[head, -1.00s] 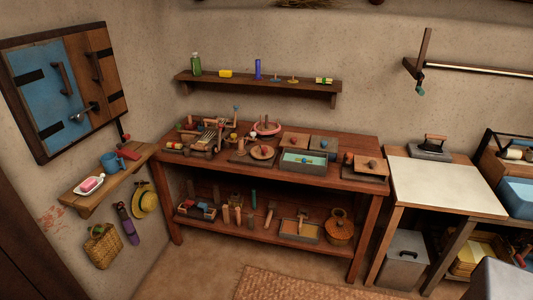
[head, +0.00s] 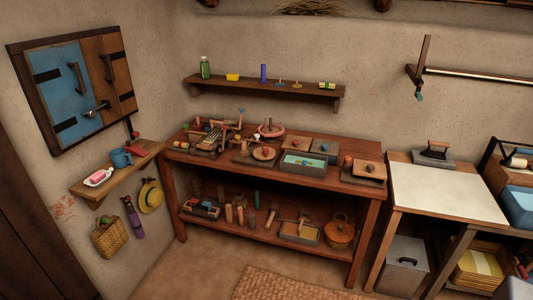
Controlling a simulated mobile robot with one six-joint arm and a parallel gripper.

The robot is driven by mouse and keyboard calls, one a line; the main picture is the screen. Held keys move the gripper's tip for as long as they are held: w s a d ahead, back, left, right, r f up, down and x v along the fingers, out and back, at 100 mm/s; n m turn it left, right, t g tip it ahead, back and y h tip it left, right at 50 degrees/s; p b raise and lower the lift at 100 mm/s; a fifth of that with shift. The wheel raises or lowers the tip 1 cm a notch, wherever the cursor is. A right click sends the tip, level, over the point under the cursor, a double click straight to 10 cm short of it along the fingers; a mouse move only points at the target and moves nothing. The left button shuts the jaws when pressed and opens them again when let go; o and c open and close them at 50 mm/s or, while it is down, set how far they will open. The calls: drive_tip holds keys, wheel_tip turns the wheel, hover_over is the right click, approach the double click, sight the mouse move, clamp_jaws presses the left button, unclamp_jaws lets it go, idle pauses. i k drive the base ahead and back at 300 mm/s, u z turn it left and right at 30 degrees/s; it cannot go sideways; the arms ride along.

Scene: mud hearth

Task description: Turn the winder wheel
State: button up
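I cannot tell for sure which thing is the winder wheel. A pink ring-shaped wheel (head: 270,130) lies on the wooden workbench (head: 290,178), towards its back. Left of it is a small slatted wooden device (head: 212,138) with thin rods. A blue-tipped piece (head: 241,111) rises near that device. At the far right a dark frame holds a pale roller (head: 516,162). A wooden bracket (head: 417,72) with a teal-ended crank is on the right wall. My gripper is not in view.
A wall shelf (head: 300,89) hangs above the bench. Left stand a small side shelf (head: 112,174) and a blue-and-wood wall cabinet (head: 75,85). A pale-topped table (head: 440,192) adjoins the bench on the right. The floor before the bench holds only a woven mat (head: 285,284).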

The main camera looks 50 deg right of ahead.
sight(264, 150)
drive_tip(key=z, duration=0.15)
drive_tip(key=i, duration=0.95)
drive_tip(key=u, duration=0.1)
